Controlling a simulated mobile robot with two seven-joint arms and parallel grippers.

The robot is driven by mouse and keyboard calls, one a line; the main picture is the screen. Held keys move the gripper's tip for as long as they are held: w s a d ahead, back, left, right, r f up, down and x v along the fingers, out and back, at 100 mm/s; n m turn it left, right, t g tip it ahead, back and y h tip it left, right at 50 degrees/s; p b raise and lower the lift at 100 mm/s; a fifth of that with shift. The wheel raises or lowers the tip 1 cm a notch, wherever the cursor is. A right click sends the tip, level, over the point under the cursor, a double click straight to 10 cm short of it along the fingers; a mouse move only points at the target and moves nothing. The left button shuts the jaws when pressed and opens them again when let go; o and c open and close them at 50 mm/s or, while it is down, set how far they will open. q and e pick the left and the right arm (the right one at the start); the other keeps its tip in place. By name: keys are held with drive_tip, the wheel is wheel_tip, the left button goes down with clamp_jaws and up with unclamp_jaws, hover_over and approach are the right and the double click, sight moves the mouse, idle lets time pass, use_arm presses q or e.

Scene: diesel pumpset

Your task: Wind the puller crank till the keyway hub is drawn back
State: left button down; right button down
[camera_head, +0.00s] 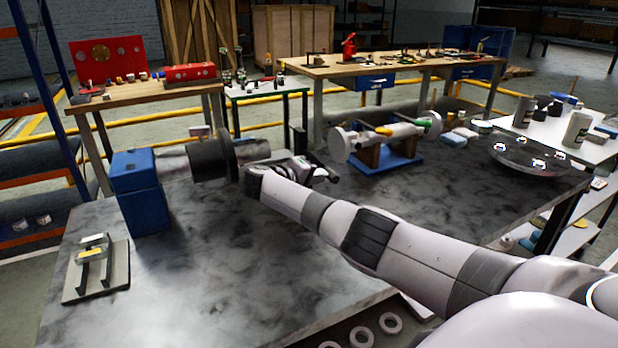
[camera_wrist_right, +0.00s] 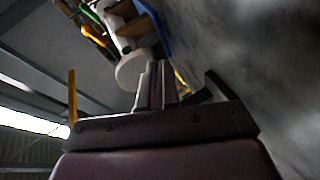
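A blue block (camera_head: 140,190) at the left of the dark-topped table carries a horizontal grey shaft with a dark cylinder and a wide dark disc (camera_head: 228,155) at its right end. I cannot tell the keyway hub and the puller crank apart there. My right gripper (camera_head: 296,168) is just right of the disc, partly hidden by its own wrist. In the right wrist view its two pale fingers (camera_wrist_right: 154,85) stand close together, with nothing clear between them. Whether it touches the crank cannot be told. My left gripper is not in view.
A blue stand (camera_head: 385,163) with a white cylindrical part is behind my gripper. A round grey plate (camera_head: 528,157) lies at the table's right. A small grey fixture (camera_head: 97,272) sits at front left. The table's front middle is clear.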

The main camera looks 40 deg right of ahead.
use_arm(q)
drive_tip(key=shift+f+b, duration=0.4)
drive_tip(key=shift+b, duration=0.05)
use_arm(e)
drive_tip(key=shift+s+d+f+h, duration=0.25)
drive_tip(key=shift+d+f+h, duration=0.05)
drive_tip(key=shift+d+h, duration=0.1)
use_arm(q)
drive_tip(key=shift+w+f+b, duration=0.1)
drive_tip(key=shift+b, duration=0.25)
use_arm(e)
drive_tip(key=shift+h, duration=0.3)
use_arm(q)
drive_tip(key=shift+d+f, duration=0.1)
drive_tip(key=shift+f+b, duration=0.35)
drive_tip(key=shift+b, duration=0.15)
use_arm(e)
drive_tip(key=shift+d+n+h, duration=0.15)
drive_tip(key=shift+n+h, duration=0.15)
drive_tip(key=shift+h, duration=0.1)
use_arm(q)
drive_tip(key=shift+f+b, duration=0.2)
drive_tip(key=shift+b, duration=0.1)
use_arm(e)
drive_tip(key=shift+r, duration=0.1)
